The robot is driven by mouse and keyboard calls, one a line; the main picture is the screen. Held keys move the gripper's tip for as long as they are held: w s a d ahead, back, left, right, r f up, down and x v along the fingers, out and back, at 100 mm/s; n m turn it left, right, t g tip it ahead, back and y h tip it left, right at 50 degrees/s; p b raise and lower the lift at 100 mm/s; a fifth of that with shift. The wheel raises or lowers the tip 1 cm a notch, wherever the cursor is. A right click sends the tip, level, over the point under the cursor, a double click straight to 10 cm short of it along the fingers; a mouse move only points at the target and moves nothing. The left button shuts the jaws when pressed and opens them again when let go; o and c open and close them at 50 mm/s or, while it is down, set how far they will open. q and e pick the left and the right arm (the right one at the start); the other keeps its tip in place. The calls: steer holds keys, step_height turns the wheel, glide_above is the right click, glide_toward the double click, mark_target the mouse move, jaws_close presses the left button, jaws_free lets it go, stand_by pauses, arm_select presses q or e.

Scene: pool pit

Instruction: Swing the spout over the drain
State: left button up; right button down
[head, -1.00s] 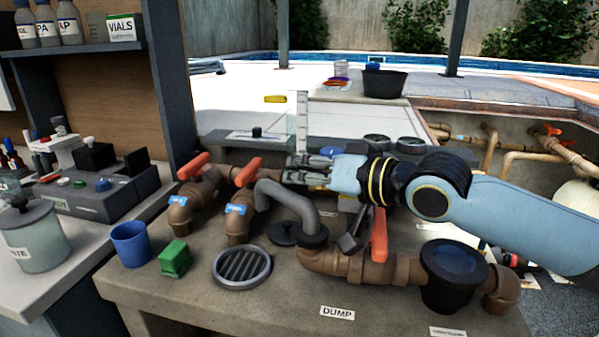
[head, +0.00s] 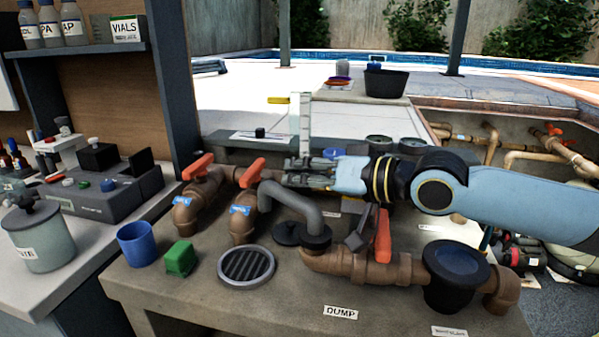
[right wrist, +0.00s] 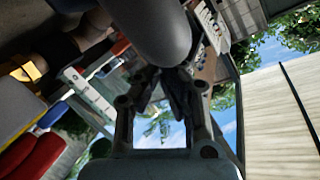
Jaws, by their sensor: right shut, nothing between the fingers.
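The spout (head: 291,203) is a grey bent pipe rising from a dark collar (head: 315,237) on the brown pipework. Its free end points left, behind the drain (head: 246,267), a round grey grate set in the bench top. The free end is not above the grate. My right gripper (head: 287,174) is shut and empty, just behind and above the spout's bend; I cannot tell whether it touches. In the right wrist view the spout (right wrist: 155,25) fills the top middle, close to my right fingers (right wrist: 165,90). My left gripper is out of view.
Two brown valves with orange handles (head: 198,166) stand left of the spout. A third upright orange handle (head: 383,236) and a black funnel (head: 455,270) are at right. A blue cup (head: 136,244) and green block (head: 181,258) sit left of the drain.

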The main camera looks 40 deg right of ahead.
steer(key=shift+a, duration=0.25)
steer(key=shift+w+a, duration=0.1)
steer(key=shift+a, duration=1.1)
stand_by(0.6)
stand_by(0.9)
